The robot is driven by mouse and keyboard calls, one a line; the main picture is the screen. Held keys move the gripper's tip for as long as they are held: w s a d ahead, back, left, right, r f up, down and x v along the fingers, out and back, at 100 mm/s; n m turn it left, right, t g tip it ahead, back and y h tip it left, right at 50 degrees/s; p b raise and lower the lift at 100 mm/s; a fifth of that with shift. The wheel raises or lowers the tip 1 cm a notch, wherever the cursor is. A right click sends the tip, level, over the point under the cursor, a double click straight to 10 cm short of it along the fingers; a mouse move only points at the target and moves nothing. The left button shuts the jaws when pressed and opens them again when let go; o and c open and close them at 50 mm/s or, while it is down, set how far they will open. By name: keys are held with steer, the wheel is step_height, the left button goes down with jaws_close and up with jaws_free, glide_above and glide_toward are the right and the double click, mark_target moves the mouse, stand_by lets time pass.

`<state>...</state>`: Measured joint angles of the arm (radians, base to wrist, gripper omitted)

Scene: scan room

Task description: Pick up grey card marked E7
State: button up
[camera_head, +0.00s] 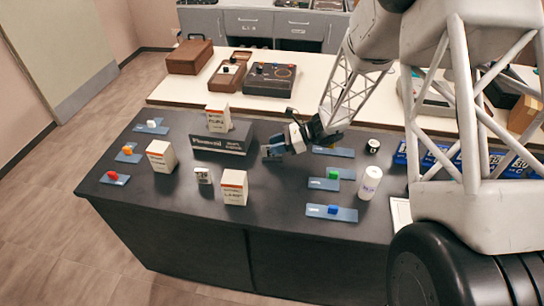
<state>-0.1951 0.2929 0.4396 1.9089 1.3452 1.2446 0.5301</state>
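I cannot make out a card that reads E7; print on the small items is too small to read. My gripper (275,151) is low over the middle of the dark table (285,200), beside the black sign block. A small blue-grey item (267,152) shows at its fingertips; I cannot tell whether it is held or part of the gripper. A small white-and-grey block with dark print (203,175) stands left of the gripper. A small black item with a white mark (373,146) lies to its right.
White-and-orange boxes (161,156) (234,187) stand left and front, another (218,118) near the black sign block (222,143). Blue-grey plates (332,212) (115,178), several with coloured blocks, lie at both sides. A white cylinder (369,183) stands right. Brown and black cases (270,79) sit behind.

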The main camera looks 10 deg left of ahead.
steer(key=shift+x, duration=0.85)
jaws_close()
